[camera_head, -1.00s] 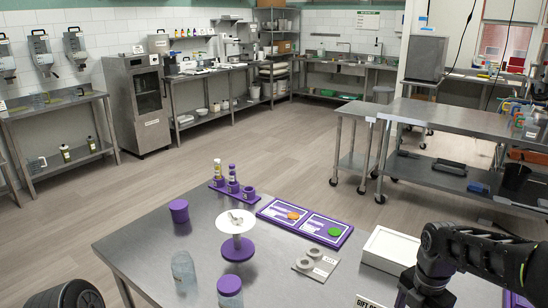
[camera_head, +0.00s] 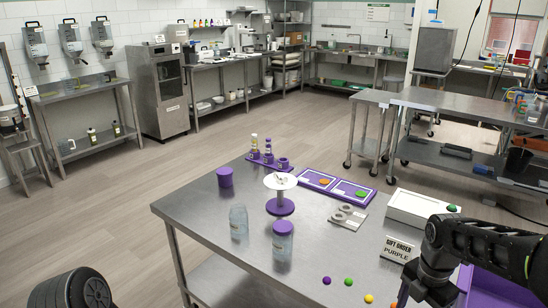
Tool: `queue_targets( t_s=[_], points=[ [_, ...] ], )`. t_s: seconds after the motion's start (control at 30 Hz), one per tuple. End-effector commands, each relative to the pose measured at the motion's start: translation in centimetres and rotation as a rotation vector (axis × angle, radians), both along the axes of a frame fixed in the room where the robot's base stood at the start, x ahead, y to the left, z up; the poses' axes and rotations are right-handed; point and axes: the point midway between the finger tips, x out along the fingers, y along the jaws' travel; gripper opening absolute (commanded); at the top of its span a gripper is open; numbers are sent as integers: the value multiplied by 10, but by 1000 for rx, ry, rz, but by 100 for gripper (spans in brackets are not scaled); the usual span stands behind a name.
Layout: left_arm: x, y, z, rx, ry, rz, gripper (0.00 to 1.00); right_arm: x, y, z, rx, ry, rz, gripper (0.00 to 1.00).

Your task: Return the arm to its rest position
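My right arm (camera_head: 455,255) comes in from the right edge and bends down over the front right part of the steel table (camera_head: 190,208). Its gripper end is low, by the bottom edge of the picture, and I cannot make out whether the fingers are open or shut. No held object shows there. A dark rounded part of mine fills the bottom left corner. My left gripper is not in view.
On the table stand a purple cup (camera_head: 225,177), a clear jar (camera_head: 239,222), a purple-lidded jar (camera_head: 282,241), a round stand (camera_head: 280,207), a white box (camera_head: 416,208) and a sign (camera_head: 398,249). Several coloured balls lie near the front. A purple bin (camera_head: 497,287) is beside my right arm.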

Motion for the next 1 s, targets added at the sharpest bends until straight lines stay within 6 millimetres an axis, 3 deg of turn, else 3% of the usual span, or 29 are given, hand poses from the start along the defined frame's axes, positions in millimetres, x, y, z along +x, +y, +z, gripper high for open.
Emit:
queue_targets(
  t_s=[0.37, 0.67, 0.77, 0.9, 1.0],
  points=[
    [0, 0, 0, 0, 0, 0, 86, 3, 45, -59, 82, -1, -212, 70],
    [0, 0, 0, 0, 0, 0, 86, -14, 116, -143, 203, 44, -599, 70],
    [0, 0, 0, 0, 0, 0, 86, -36, 152, -184, 254, 94, -830, 70],
    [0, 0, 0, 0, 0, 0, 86, -93, 212, -246, 305, 214, -1315, 70],
    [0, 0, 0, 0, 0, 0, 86, -138, 239, -274, 299, 290, -1657, 70]
  ],
)
